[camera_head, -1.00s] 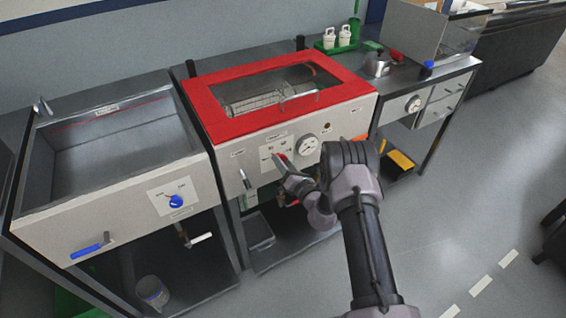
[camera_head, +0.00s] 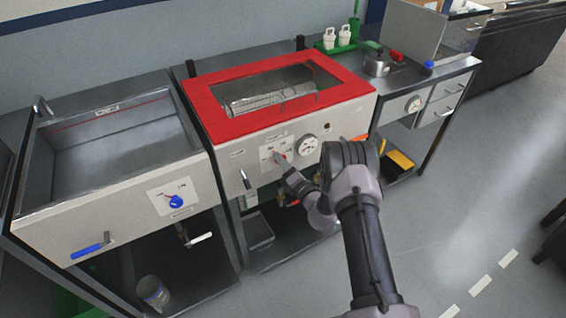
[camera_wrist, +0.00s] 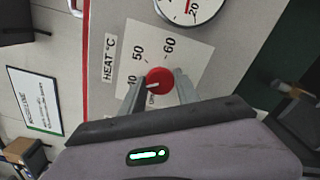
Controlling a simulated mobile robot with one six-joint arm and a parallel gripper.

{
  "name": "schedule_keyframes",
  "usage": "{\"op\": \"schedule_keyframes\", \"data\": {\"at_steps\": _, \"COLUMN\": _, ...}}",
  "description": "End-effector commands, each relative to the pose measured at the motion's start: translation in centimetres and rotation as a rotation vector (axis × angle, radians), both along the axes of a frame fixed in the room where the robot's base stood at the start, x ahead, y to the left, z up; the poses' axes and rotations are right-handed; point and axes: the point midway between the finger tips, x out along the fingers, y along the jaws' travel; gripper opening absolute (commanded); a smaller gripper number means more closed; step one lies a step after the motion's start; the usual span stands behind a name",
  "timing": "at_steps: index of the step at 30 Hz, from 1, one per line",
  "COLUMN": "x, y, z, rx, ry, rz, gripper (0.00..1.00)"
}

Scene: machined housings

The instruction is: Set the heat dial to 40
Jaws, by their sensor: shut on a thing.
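The red heat dial (camera_wrist: 159,80) shows in the wrist view on a white scale plate (camera_wrist: 185,50) lettered "HEAT °C". The numbers 50 and 60 are clear; one at the left, which looks like 40, is partly hidden by a finger. The dial's white pointer line points left, roughly toward that partly hidden number. My gripper (camera_wrist: 160,88) has one finger on each side of the dial and is shut on it. In the head view my gripper (camera_head: 282,165) is at the plate on the front panel of the red-topped unit (camera_head: 240,130).
A round gauge (camera_head: 307,145) sits just right of the plate and also shows in the wrist view (camera_wrist: 190,8). A lever (camera_head: 245,180) hangs left of the plate. A sink unit with a blue knob (camera_head: 176,201) stands at the left. Open floor lies at the right.

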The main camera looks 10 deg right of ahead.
Motion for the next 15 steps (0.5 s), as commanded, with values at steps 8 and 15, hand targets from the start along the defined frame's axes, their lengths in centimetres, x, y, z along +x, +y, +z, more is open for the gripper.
{"op": "schedule_keyframes", "data": {"at_steps": 8, "x": -0.07, "y": 0.03, "z": -0.15, "rx": -0.001, "ry": 0.003, "rz": 0.001, "gripper": 0.48}}
{"op": "schedule_keyframes", "data": {"at_steps": 15, "x": -0.04, "y": 0.02, "z": -0.07, "rx": -0.001, "ry": 0.001, "rz": 0.000, "gripper": 0.59}}
